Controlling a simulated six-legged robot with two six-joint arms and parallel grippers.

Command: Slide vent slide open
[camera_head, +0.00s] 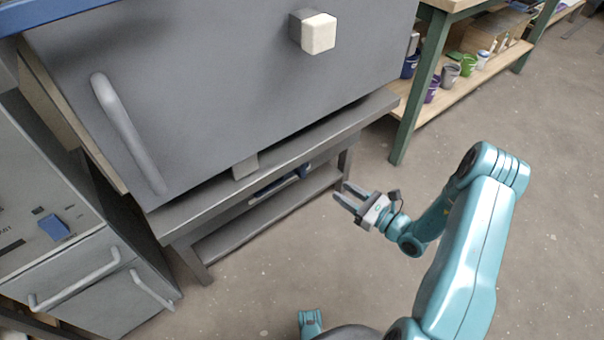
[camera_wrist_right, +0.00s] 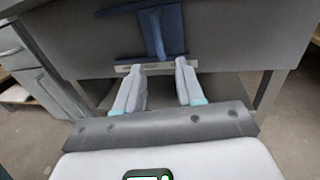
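The vent slide is a dark blue plate with a raised blue handle (camera_wrist_right: 154,31), set on a grey surface in the right wrist view. A pale label strip (camera_wrist_right: 122,69) runs just below it. In the head view only a small dark blue part (camera_head: 302,171) shows under the kiln, partly hidden by the stand. My right gripper (camera_head: 341,191) is open and empty, a short way to the right of the stand. In the right wrist view its two fingers (camera_wrist_right: 158,75) are apart, pointing toward the blue handle, with nothing between them. My left gripper is not in view.
The grey kiln (camera_head: 230,90) with a curved door handle (camera_head: 128,133) sits on a metal stand (camera_head: 200,222). A grey cabinet (camera_head: 95,283) stands at left. A green-legged shelf (camera_head: 409,110) with several buckets is at upper right. Floor around my right arm is clear.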

